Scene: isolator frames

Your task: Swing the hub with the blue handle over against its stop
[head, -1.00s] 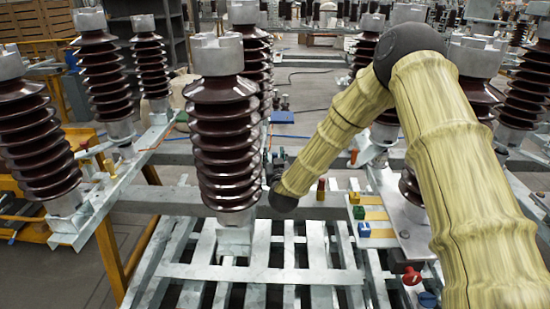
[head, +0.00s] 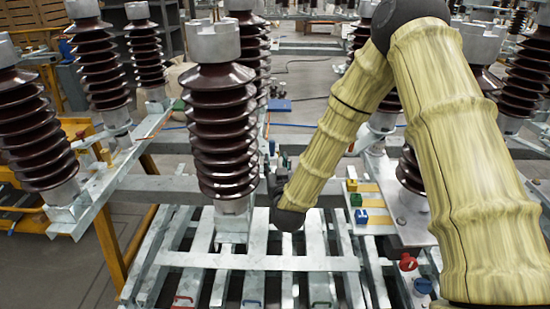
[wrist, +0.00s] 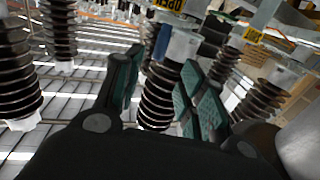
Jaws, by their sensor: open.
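My gripper (head: 275,168) is beyond the slatted grey frame, beside the central brown insulator and partly hidden by my arm.
The tall ribbed central insulator (head: 222,130) stands close left of my arm. Yellow labels (wrist: 257,37) show in the wrist view. The slatted frame (head: 260,262) is mostly bare.

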